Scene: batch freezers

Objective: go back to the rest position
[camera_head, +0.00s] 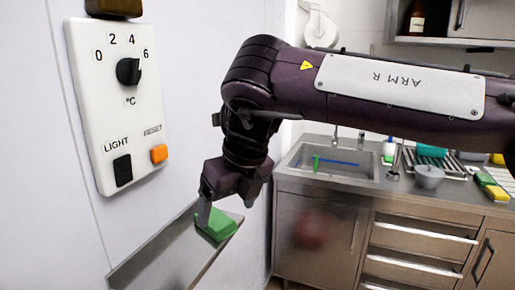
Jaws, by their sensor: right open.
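My right arm (400,85), marked "ARM R", reaches in from the right and bends down at the wrist. The block lies on a narrow metal ledge (165,262) on the white wall. I cannot tell whether the fingers touch the block. My left gripper is not in view.
A control panel (122,85) with a black dial (129,71), a black light switch (122,170) and an orange reset button (158,153) is left of my wrist. Behind are a sink (330,165), a drawer cabinet (420,240) and a grey bowl (429,177).

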